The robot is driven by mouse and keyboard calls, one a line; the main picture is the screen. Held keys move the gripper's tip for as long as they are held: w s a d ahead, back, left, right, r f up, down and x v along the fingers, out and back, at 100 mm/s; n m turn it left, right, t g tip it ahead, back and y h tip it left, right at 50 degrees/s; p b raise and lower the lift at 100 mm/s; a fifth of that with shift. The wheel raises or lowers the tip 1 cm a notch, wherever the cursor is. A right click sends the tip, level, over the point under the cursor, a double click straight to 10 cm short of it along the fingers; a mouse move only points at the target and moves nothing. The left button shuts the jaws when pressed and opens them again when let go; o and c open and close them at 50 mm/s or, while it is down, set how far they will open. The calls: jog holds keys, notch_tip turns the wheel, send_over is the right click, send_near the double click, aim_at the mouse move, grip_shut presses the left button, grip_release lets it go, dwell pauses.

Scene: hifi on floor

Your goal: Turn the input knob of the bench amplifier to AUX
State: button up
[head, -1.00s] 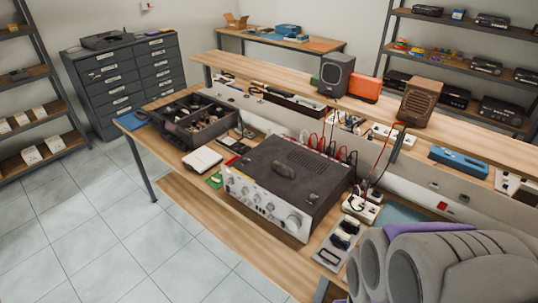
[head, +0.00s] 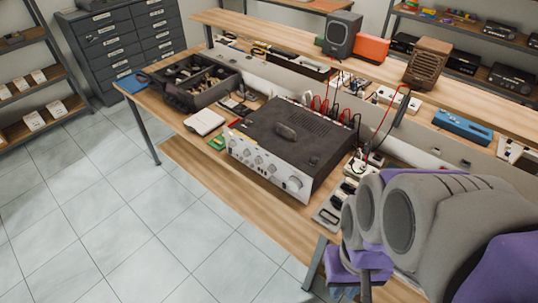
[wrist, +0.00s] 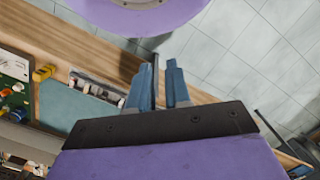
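The bench amplifier (head: 300,140) is a dark box with a silver front panel (head: 262,166), sitting on the wooden bench and facing the lower left. Its panel carries several small knobs and one large knob (head: 294,183) at the right end. The labels are too small to read, so I cannot tell which knob is the input knob or where it points. My gripper (head: 345,291) is low at the bottom, in front of the bench and right of the amplifier, apart from it. In the wrist view its blue fingers (wrist: 159,68) stand slightly apart with nothing between them.
A dark parts tray (head: 195,85), a white box (head: 204,121) and a green board (head: 217,142) lie left of the amplifier. A grey speaker (head: 342,35) stands on the shelf behind. Red leads hang behind the amplifier. The tiled floor (head: 130,220) before the bench is clear.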

jog(key=o, duration=0.7)
jog(key=w+a+t+y, duration=0.1)
jog(key=w+a+t, duration=0.1)
jog(key=w+a, duration=0.4)
jog(key=w+a+n+t+y, duration=0.1)
jog(key=w+a, duration=0.4)
jog(key=w, duration=0.7)
jog(key=w+a+n+t+y, duration=0.1)
jog(key=w+a+t, duration=0.2)
jog(key=w+a, duration=0.3)
jog(key=w, duration=0.3)
jog(key=shift+w+a+f+y+p, duration=0.15)
jog(key=shift+a+f+y+p, duration=0.15)
jog(key=shift+f+p, duration=0.1)
jog(key=w+a+f+t, duration=0.4)
jog(key=w+a, duration=0.6)
jog(key=w, duration=0.4)
jog(key=t+h+p, duration=0.2)
jog(key=t+h, duration=0.3)
jog(key=h, duration=1)
send_near(271, 169)
jog(key=b+x, duration=0.2)
jog(key=x, duration=0.6)
jog(key=shift+w+a+f+t, duration=0.25)
jog(key=shift+w+f+t, duration=0.05)
jog(key=shift+c, duration=0.3)
jog(key=shift+s, duration=0.1)
jog(key=c, duration=1)
